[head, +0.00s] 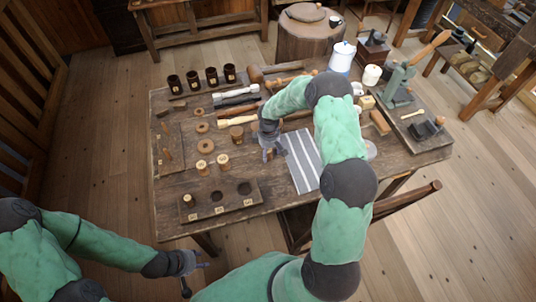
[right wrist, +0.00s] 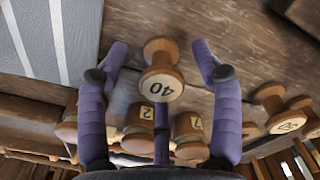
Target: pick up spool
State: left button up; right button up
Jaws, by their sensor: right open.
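A turned wooden spool (right wrist: 160,72) with a pale label reading 40 lies between the spread fingers of my right gripper (right wrist: 158,68) in the right wrist view, with gaps on both sides. In the head view my right gripper (head: 272,152) is low over the middle of the bench, left of the striped cloth, and hides the spool there. Two other spools (head: 202,167) (head: 223,162) stand to its left. My left gripper (head: 192,264) is off the bench's front edge, and its fingers are too small to judge.
A board (head: 230,211) with dark round holes lies at the front of the bench, a small spool (head: 188,201) at its left end. The striped cloth (head: 302,160) lies right of my gripper. Several dark cups (head: 211,76) stand at the back left.

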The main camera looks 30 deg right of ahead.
jog(key=c, duration=1.1)
jog(key=shift+r, duration=0.15)
